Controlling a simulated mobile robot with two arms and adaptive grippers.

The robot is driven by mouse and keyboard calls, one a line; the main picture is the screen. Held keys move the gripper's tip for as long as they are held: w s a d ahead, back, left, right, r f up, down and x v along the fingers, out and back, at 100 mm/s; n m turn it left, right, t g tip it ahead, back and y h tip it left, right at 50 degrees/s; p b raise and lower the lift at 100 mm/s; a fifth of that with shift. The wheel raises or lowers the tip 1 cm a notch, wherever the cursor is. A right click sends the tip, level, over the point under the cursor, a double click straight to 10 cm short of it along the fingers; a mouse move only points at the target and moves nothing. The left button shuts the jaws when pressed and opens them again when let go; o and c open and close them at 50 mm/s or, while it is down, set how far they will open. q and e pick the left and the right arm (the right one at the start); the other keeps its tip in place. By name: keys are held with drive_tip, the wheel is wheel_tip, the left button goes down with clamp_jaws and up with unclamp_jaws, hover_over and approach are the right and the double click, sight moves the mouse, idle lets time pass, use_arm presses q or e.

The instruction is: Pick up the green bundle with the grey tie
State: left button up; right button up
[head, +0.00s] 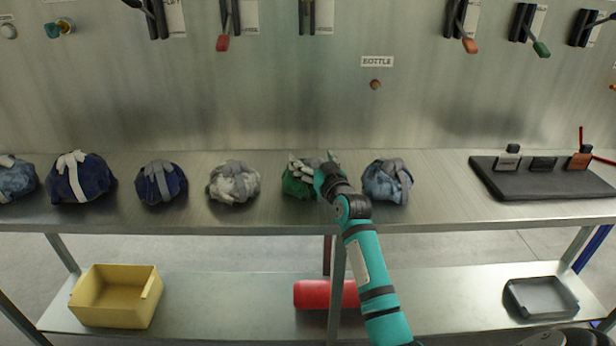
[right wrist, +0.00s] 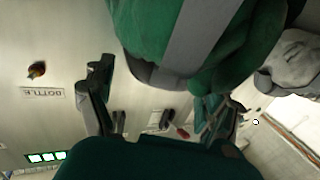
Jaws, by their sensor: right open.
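The green bundle with the grey tie (head: 292,184) sits on the upper metal shelf, between a grey-white bundle and a blue-grey bundle. My right gripper (head: 314,164) is at the bundle's top right and covers part of it in the head view. In the right wrist view the green bundle (right wrist: 150,30) fills the top middle, with its grey tie (right wrist: 195,40) across it. My right gripper's fingers (right wrist: 155,88) are spread, one on each side of the bundle's lower part. I cannot tell whether they touch it. My left gripper is not in view.
A grey-white bundle (head: 234,182) and a blue-grey bundle (head: 384,184) flank the green one. Several blue bundles stand further left. A dark tray (head: 540,187) with small items lies at right. Below are a yellow bin (head: 117,297) and a red cylinder (head: 312,295).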

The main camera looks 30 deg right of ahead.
drive_tip(key=shift+w+d, duration=0.15)
drive_tip(key=shift+w, duration=0.7)
drive_tip(key=shift+s, duration=0.1)
drive_tip(key=shift+c, duration=0.4)
drive_tip(key=c, duration=1.6)
drive_tip(key=shift+r, duration=0.1)
clamp_jaws()
